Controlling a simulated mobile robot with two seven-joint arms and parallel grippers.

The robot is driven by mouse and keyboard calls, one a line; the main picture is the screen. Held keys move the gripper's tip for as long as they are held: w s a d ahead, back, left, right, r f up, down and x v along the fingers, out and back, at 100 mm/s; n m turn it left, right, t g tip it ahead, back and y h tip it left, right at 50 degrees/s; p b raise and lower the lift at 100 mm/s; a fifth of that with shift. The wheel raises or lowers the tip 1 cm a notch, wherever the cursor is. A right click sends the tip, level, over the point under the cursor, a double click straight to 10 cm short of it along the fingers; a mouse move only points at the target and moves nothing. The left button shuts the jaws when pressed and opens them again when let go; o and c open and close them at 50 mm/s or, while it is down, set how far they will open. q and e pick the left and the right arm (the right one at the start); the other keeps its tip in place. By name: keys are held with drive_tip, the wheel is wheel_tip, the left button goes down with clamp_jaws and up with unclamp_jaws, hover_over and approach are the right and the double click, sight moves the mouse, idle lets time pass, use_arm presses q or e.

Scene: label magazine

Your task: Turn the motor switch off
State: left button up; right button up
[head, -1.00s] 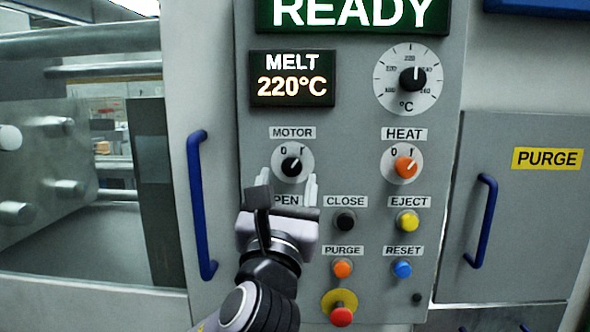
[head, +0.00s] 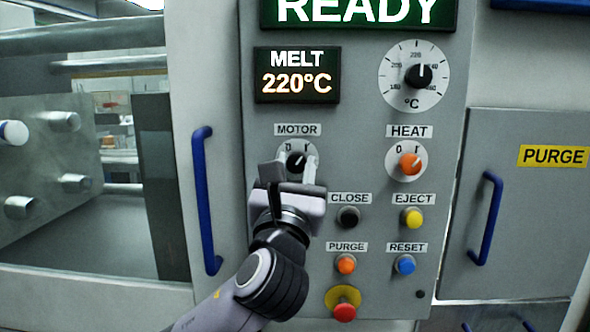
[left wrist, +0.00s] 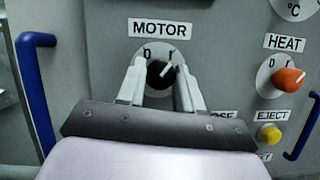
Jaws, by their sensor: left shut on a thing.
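The motor switch (head: 296,161) is a black knob on a round white dial under the MOTOR label. It also shows in the left wrist view (left wrist: 159,75), between my fingers. Its white pointer line leans to the upper right, toward the I mark; the O mark is at the upper left. My left gripper (head: 297,166) comes up from below and is shut on the knob, one finger on each side. In the left wrist view, the fingers (left wrist: 160,68) cover the sides of the dial. My right gripper is not in view.
The orange heat switch (head: 410,164) is to the right. Below are the close button (head: 348,216), eject button (head: 413,218), purge button (head: 346,264), reset button (head: 404,265) and red emergency button (head: 344,312). A blue handle (head: 203,200) stands left of my arm.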

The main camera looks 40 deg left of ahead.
use_arm(q)
drive_tip(key=shift+n, duration=0.4)
drive_tip(key=n+g+y, duration=0.1)
drive_tip(key=n, duration=0.2)
drive_tip(key=n+g+y, duration=0.1)
drive_tip(key=n, duration=0.2)
drive_tip(key=n+g+y, duration=0.1)
drive_tip(key=n+y, duration=0.1)
drive_tip(key=n, duration=0.1)
drive_tip(key=shift+w+d+n+p, duration=0.1)
drive_tip(key=shift+d+n+p, duration=0.1)
drive_tip(key=shift+n+p, duration=0.1)
drive_tip(key=n+g, duration=0.2)
drive_tip(key=n, duration=0.2)
drive_tip(key=n+g+y+p, duration=0.1)
drive_tip(key=n+g, duration=0.1)
drive_tip(key=n, duration=0.2)
drive_tip(key=shift+w+d+r+n+y, duration=0.1)
drive_tip(key=shift+r+n+y, duration=0.05)
drive_tip(key=shift+n+y, duration=0.15)
drive_tip(key=shift+n, duration=0.3)
drive_tip(key=o, duration=1)
drive_tip(key=shift+o, duration=0.2)
